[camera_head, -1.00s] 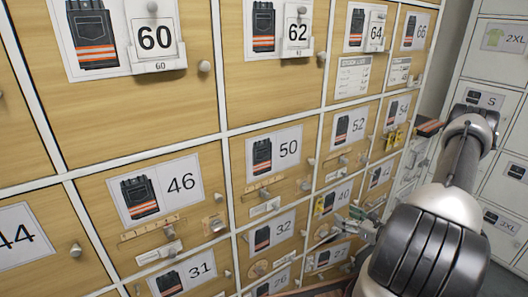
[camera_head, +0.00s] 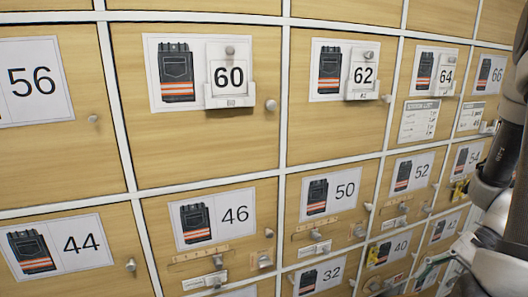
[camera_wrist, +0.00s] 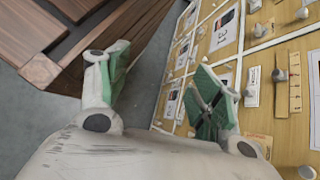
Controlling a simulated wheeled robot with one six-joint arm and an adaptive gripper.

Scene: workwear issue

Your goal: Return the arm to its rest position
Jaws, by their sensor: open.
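My gripper (camera_wrist: 158,95) shows in the wrist view with its two green-padded fingers spread wide apart. Nothing is between them. The left finger (camera_wrist: 108,78) is over grey floor and the edge of a wooden slatted piece. The right finger (camera_wrist: 213,105) is in front of the cabinet (camera_wrist: 230,55), and I cannot tell whether it touches. In the head view my arm (camera_head: 492,190) is at the right edge, partly cut off by the frame. The gripper end there is low at the right and mostly hidden.
The wooden locker wall (camera_head: 190,130) fills the head view, with numbered doors, knobs, card holders and small latches sticking out. A brown slatted wooden piece (camera_wrist: 45,70) stands at upper left in the wrist view. Grey floor (camera_wrist: 45,120) shows below it.

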